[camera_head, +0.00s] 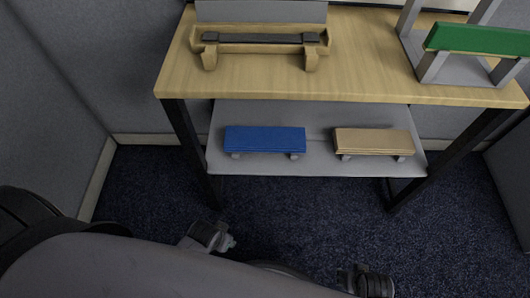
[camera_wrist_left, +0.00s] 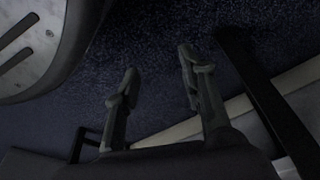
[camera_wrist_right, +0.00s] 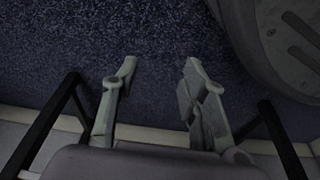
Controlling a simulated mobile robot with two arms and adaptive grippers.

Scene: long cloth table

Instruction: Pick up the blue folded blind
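The blue folded blind (camera_head: 265,140) is a flat slatted block with small pale supports under it. It lies on the left part of the grey lower shelf (camera_head: 310,168). My right gripper (camera_head: 366,281) is low in front of the table, well short of the shelf; it shows open and empty in the right wrist view (camera_wrist_right: 160,65). My left gripper (camera_head: 210,238) is also over the carpet, nearer the table's left front leg; it shows open and empty in the left wrist view (camera_wrist_left: 158,66). Neither gripper touches the blind.
A similar tan block (camera_head: 373,142) lies right of the blue one. The wooden tabletop (camera_head: 365,55) overhangs the shelf and bears a tan holder (camera_head: 262,47) with a dark strip. A green block (camera_head: 480,40) rests on a grey stand. Black legs (camera_head: 187,140) flank the shelf. Carpet in front is clear.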

